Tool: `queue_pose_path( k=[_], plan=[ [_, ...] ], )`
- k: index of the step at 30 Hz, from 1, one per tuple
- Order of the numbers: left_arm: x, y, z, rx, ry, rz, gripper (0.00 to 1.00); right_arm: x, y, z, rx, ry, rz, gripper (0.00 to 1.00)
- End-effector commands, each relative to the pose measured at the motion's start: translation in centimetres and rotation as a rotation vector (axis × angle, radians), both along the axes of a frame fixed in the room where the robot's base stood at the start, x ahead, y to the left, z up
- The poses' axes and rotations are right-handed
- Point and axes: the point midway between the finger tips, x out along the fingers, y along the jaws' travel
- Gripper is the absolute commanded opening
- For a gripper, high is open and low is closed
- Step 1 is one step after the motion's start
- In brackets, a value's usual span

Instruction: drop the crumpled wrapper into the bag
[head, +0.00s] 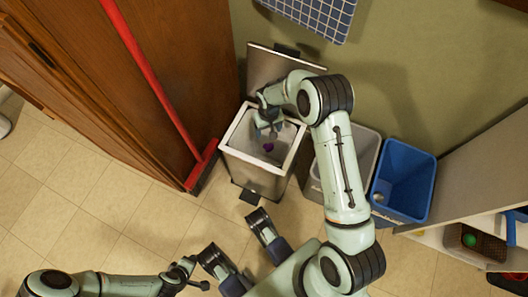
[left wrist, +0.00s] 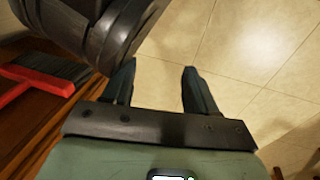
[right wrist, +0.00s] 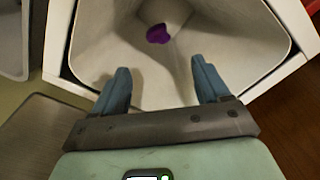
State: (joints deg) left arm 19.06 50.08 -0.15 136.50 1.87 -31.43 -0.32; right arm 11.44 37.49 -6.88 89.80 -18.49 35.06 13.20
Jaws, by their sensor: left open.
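The crumpled wrapper (head: 268,147) is small and purple. It shows inside the open pedal bin, below my right gripper (head: 268,131) and apart from it; I cannot tell whether it rests on the bottom. The bag (right wrist: 240,35) is a pale liner inside the bin, and the wrapper also shows within it in the right wrist view (right wrist: 158,34). My right gripper (right wrist: 160,67) is open and empty over the bin's mouth. My left gripper (left wrist: 159,68) is open and empty above the floor; in the head view it is at the lower left (head: 198,273).
The bin's lid (head: 272,68) is up against the wall. A grey bin (head: 366,147) and a blue bin (head: 412,170) stand to the right. A red broom (head: 150,75) leans on the wooden cabinet at the left. The tiled floor (head: 110,195) at the front left is clear.

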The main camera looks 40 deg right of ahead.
Motion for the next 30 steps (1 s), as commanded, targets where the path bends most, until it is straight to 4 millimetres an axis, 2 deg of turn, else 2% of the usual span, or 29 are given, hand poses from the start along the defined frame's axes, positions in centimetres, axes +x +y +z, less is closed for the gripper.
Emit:
queue_pose_path(
  k=[7,11,18,21,24,30],
  plan=[
    [0.1,0.0,0.1,0.000,-0.002,-0.001,0.58,0.0,0.0,0.2,0.000,-0.001,0.000,0.75],
    [0.7,-0.1,0.7,0.001,-0.022,-0.001,0.58,0.1,0.0,1.5,-0.001,-0.004,0.000,0.75],
    [3.2,-0.5,3.4,0.005,-0.110,-0.006,0.58,0.1,0.0,6.7,-0.001,-0.006,0.000,0.75],
    [3.1,-0.9,4.2,-0.001,-0.113,-0.012,0.58,0.1,0.0,9.0,-0.001,-0.005,0.000,0.75],
    [2.1,-1.4,4.6,-0.015,-0.084,-0.021,0.58,0.1,0.0,10.8,0.000,-0.004,0.001,0.75],
    [1.2,-1.8,5.1,-0.027,-0.060,-0.029,0.58,0.0,0.0,13.0,0.000,-0.001,0.000,0.75]
  ],
)
